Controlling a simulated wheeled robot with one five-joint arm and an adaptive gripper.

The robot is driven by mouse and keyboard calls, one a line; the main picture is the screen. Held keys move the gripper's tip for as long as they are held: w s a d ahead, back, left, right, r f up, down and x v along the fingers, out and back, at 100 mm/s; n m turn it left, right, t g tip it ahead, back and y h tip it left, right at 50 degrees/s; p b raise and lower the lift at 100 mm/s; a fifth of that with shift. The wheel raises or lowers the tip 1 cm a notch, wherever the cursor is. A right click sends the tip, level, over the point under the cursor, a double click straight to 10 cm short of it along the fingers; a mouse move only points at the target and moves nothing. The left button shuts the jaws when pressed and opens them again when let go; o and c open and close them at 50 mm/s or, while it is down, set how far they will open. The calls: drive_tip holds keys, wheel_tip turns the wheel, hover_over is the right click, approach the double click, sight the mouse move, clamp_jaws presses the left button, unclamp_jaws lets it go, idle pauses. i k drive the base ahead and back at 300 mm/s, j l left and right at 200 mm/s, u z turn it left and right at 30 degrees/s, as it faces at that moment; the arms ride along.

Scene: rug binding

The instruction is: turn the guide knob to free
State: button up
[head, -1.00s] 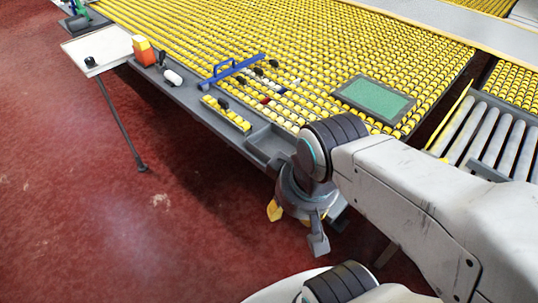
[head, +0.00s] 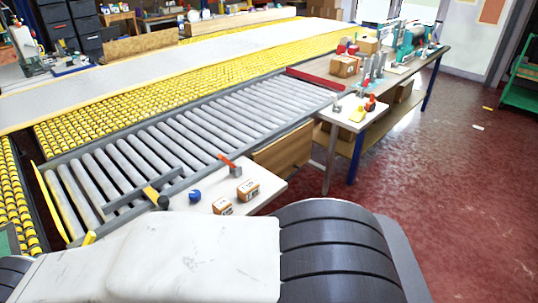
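A grey guide bar (head: 125,199) lies across the near end of the roller conveyor. Beside it, at the conveyor's near edge, is a yellow piece (head: 151,194) with a small black knob (head: 163,202), which looks like the guide knob. Its setting is too small to read. A blue knob-like item (head: 194,196) sits just right of it on a white side table. My gripper is out of view.
The white side table (head: 262,197) holds two small boxes (head: 248,190) and a red-handled item (head: 229,162). The roller conveyor (head: 215,125) runs back to a workbench with boxes and a teal machine (head: 408,45). Red floor (head: 460,170) is open on the right.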

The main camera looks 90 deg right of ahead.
sight(194, 195)
drive_tip(key=z, duration=2.7)
